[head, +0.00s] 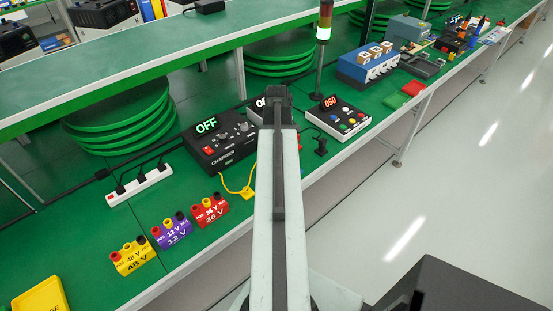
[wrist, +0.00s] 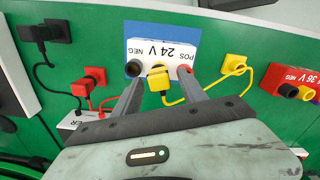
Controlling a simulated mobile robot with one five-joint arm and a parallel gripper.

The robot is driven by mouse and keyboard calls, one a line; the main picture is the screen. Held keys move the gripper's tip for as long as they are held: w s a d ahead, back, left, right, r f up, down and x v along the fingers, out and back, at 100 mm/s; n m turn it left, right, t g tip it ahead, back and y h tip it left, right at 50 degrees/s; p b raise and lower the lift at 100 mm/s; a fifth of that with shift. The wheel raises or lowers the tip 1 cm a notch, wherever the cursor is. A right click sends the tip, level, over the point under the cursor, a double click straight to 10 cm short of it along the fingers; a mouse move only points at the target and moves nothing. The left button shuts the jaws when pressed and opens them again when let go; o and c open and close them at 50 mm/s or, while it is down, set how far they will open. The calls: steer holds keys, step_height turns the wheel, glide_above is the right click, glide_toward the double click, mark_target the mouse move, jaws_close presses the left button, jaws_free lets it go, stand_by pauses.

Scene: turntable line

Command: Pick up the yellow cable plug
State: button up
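My gripper (wrist: 160,78) is open, one finger on each side of this plug, with visible gaps. A yellow cable runs right from it to a second yellow plug (wrist: 234,65) on the green surface. In the head view a yellow plug (head: 247,194) and cable show left of my arm. My arm hides the 24 V block and gripper there.
A red plug (wrist: 95,75) and a black plug (wrist: 48,32) lie left of the block in the wrist view. The red 36 V block (head: 209,211), purple 12 V block (head: 172,232) and yellow 48 V block (head: 132,257) stand along the bench. The charger (head: 219,142) reads OFF.

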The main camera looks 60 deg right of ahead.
jaws_close()
step_height(320, 180, up, 10)
steer(key=p, duration=1)
steer(key=shift+r, duration=0.2)
steer(key=shift+f, duration=0.1)
